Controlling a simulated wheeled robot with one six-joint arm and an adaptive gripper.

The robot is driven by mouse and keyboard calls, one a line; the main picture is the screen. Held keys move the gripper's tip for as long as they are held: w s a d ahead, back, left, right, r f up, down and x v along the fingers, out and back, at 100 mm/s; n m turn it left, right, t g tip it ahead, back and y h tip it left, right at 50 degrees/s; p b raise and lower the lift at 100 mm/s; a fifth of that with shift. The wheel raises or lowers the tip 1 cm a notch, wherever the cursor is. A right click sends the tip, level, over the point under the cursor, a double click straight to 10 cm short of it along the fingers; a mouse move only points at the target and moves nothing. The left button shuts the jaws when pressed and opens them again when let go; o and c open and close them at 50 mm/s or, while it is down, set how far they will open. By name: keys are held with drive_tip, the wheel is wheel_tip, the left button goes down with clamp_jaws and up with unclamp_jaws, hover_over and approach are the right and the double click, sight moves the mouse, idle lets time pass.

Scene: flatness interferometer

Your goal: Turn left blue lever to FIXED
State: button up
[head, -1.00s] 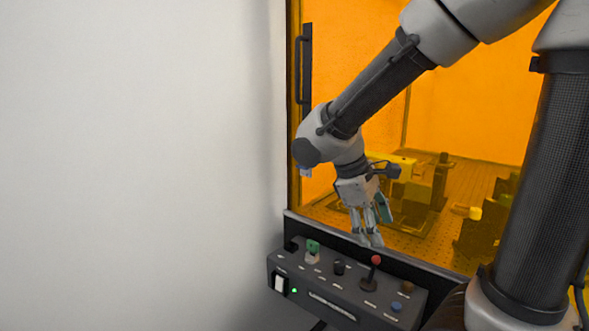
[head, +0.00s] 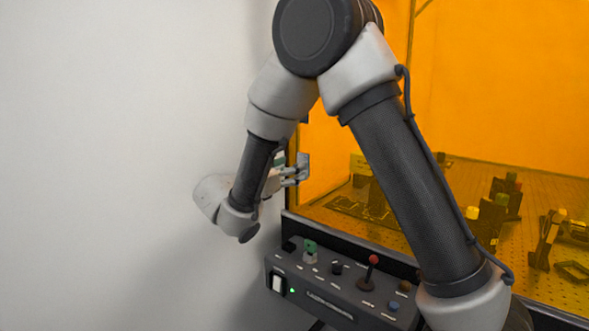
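My gripper (head: 300,168) is at the left edge of the orange window (head: 470,95), above the control box (head: 335,292). It points to the right, with its grey fingers seen small and edge-on. I cannot tell whether they are open or shut, and I see nothing clearly held. No blue lever can be made out in this view. Inside the enclosure, dark and yellow optical mounts (head: 492,222) stand on a perforated plate, too small and tinted to pick out levers. My arm hides part of the inside. No FIXED marking is readable.
A plain white wall (head: 110,160) fills the left. The window's dark lower frame (head: 350,240) lies behind the box.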

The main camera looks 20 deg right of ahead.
drive_tip(key=shift+x, duration=1.15)
drive_tip(key=shift+s, duration=0.1)
drive_tip(key=c, duration=1)
drive_tip(key=shift+m, duration=0.4)
drive_tip(key=shift+s+d+f+m, duration=0.1)
drive_tip(key=shift+f+m, duration=0.05)
drive_tip(key=shift+m, duration=4)
drive_tip(key=shift+s+d+f+m, duration=0.1)
drive_tip(key=shift+m, duration=4.05)
